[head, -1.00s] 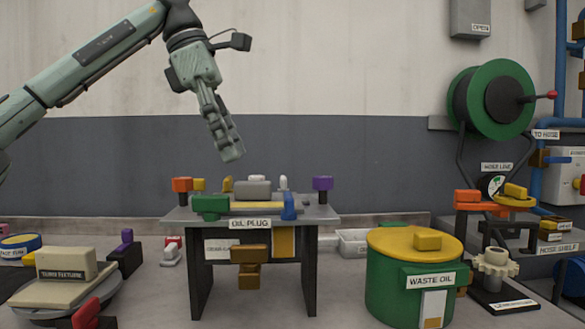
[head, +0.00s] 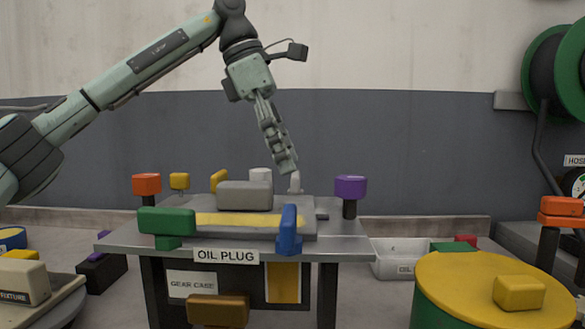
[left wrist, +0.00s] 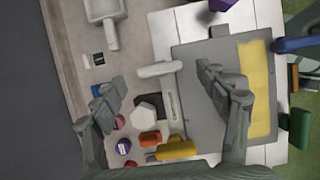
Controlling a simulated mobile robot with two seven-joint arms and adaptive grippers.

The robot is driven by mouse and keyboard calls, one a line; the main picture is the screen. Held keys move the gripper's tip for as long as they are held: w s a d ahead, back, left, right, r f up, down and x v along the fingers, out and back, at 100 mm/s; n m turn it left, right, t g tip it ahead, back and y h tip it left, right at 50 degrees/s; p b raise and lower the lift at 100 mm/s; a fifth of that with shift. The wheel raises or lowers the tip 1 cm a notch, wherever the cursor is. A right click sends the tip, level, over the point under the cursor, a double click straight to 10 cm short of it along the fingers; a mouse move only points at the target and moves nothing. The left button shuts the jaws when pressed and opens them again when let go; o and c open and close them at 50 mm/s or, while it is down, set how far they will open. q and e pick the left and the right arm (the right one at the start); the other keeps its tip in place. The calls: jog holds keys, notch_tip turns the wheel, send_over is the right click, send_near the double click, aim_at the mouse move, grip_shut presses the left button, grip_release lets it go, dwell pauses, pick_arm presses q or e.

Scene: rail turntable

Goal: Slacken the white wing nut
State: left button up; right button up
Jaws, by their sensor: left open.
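The white wing nut (head: 295,183) stands at the back right of the oil plug table (head: 345,247), behind the grey block. In the left wrist view a pale bar-shaped piece (left wrist: 158,70), which looks like the wing nut, lies between and slightly beyond the fingers. My left gripper (head: 287,163) points down just above the wing nut in the head view; contact cannot be told. In the left wrist view the left gripper (left wrist: 168,97) has its two fingers spread wide with nothing held. My right gripper is not in view.
A white hexagonal knob (left wrist: 148,107) sits close to the wing nut. Grey block (head: 245,196), green handle (head: 167,221), blue lever (head: 289,232) and purple knob (head: 350,187) crowd the table. The yellow-lidded waste drum (head: 455,290) is at right. The air above is clear.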

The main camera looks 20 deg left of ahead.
pick_arm(q)
jog(key=shift+x, duration=1.2)
jog(key=shift+w, duration=0.1)
jog(key=c, duration=1.2)
